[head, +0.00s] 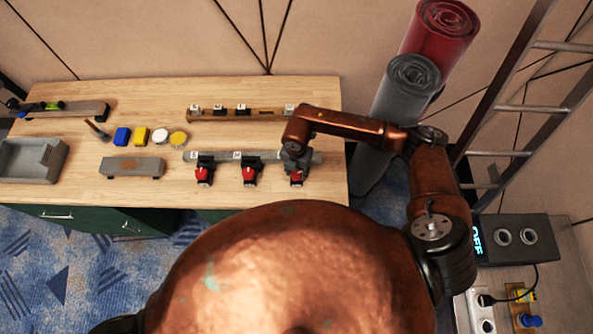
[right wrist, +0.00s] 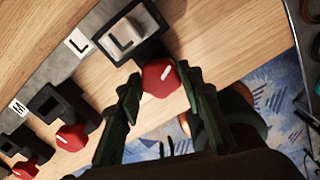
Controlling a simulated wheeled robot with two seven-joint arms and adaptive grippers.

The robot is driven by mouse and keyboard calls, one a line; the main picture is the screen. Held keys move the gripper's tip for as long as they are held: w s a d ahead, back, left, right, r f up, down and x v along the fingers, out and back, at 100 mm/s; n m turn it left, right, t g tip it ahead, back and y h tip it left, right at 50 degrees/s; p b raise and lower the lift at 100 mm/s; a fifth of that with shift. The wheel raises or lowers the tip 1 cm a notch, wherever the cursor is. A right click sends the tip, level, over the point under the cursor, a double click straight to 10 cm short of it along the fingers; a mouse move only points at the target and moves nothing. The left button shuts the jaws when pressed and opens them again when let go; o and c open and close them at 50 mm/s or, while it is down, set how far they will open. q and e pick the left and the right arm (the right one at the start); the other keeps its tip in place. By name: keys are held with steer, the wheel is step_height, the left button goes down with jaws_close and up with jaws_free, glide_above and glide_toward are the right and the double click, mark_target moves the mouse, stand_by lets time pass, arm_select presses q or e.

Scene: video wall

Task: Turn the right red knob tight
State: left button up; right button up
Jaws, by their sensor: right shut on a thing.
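Three red knobs sit in dark clamps along a grey bar (head: 269,156) near the table's front edge. The right red knob (head: 297,178) is partly under my right gripper (head: 296,164). In the right wrist view the right knob (right wrist: 159,77), with a white mark on top, sits between the two dark fingers of my right gripper (right wrist: 160,88), which are shut on it. A pale block marked L (right wrist: 123,37) sits in the clamp behind that knob. The middle red knob (head: 249,175) and left red knob (head: 203,175) stand apart from the gripper. My left gripper is not in view.
A wooden rack (head: 225,115) with small lettered blocks lies behind the bar. A grey block (head: 133,167), coloured pieces and a grey tray (head: 30,160) are at the left. Rolls (head: 405,85) and a ladder (head: 515,108) stand right of the table. A box (head: 515,238) displays OFF.

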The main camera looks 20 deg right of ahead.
mark_target(297, 173)
steer(key=m+p, duration=0.1)
steer(key=m, duration=0.3)
steer(key=shift+r+p, duration=0.1)
steer(key=shift+p, duration=0.2)
steer(key=shift+m+p, duration=0.45)
steer(key=shift+m, duration=0.85)
steer(key=o, duration=1.1)
steer(key=shift+r, duration=0.1)
step_height(297, 173, up, 12)
steer(key=shift+f, duration=0.2)
